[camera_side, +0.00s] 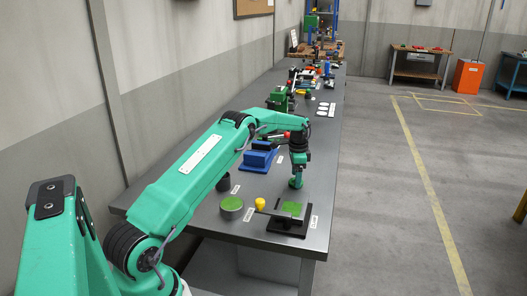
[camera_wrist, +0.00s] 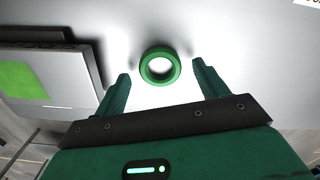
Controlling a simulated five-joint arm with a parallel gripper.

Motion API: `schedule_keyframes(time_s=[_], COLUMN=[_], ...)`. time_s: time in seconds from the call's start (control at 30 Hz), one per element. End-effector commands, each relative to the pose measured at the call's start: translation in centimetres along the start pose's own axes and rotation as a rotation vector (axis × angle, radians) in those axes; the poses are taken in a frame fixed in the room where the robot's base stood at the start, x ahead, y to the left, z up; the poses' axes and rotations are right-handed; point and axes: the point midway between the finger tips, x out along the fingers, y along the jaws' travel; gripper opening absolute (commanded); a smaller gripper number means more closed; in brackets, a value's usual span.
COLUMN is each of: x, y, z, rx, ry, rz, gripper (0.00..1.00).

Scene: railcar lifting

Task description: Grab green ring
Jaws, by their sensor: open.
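The green ring (camera_wrist: 160,66) lies on the bright metal tabletop in the wrist view, its round hole facing up. My gripper (camera_wrist: 162,71) is open, with one dark green finger on each side of the ring in the picture. The fingertips show at about the ring's height in the picture; I see no contact, and their height above the table is unclear. In the side view my gripper (camera_side: 296,184) points down over the bench, near the black stand with a green square. I cannot tell the ring from my green gripper there.
The stand with a green square (camera_side: 292,209) is close in front of my gripper; its block (camera_wrist: 68,78) is left of the ring in the wrist view. A green-topped cylinder (camera_side: 231,203), yellow knob (camera_side: 260,203) and blue block (camera_side: 258,161) stand nearby on the metal bench (camera_side: 325,160).

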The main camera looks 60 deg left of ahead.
Motion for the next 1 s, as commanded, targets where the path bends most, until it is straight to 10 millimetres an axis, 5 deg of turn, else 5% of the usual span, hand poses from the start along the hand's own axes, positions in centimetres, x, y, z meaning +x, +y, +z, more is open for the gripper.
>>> schedule_keyframes(time_s=[0.67, 0.9, 1.0], x=[1.24, 1.24, 1.23], y=[0.00, 0.00, -0.01], z=[-0.02, -0.02, -0.02], rx=[0.000, 0.000, 0.000], ry=[0.001, 0.001, 0.001], rz=[-0.001, -0.001, -0.001], gripper=[0.73, 0.27, 0.25])
